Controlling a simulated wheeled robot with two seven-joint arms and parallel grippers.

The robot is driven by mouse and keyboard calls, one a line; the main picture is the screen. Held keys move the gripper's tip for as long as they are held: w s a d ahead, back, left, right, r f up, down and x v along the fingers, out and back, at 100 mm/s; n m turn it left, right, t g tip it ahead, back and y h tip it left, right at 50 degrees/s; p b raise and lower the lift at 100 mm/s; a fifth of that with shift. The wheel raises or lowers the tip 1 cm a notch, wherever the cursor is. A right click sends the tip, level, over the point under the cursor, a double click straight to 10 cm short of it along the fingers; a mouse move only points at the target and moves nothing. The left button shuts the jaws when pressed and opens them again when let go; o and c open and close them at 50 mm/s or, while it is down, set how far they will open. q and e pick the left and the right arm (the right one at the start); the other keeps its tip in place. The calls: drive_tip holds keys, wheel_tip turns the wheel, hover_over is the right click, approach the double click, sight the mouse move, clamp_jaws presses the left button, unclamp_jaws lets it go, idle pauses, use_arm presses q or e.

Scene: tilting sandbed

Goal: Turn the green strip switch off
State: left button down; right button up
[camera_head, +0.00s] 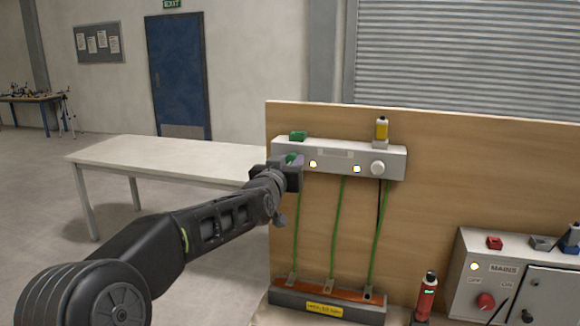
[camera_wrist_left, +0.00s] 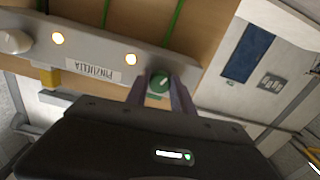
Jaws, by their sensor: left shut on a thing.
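The grey strip (camera_head: 338,158) is fixed along the wooden board, with small lit lamps and a white knob (camera_head: 377,168) at its right end. The green strip switch (camera_wrist_left: 159,82) is a round knob with a pale mark, at one end of the strip (camera_wrist_left: 88,60) in the left wrist view. My left gripper (camera_head: 294,162) is at the strip's left end, its two fingers (camera_wrist_left: 160,95) on either side of the green knob and shut on it. In the head view the fingers hide most of the knob. My right gripper is not in view.
A green block (camera_head: 298,136) and a yellow-and-grey piece (camera_head: 381,131) sit on top of the strip. Green cables (camera_head: 341,230) run down to a terminal base (camera_head: 325,305). A red cylinder (camera_head: 426,298) and a MAINS box (camera_head: 490,264) are at the right. A white table (camera_head: 165,157) stands behind.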

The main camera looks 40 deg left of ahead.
use_arm(q)
drive_tip(key=shift+d+n+b, duration=0.1)
drive_tip(key=shift+n+b, duration=3)
drive_tip(key=shift+n, duration=2.4)
drive_tip(key=c, duration=1.1)
unclamp_jaws()
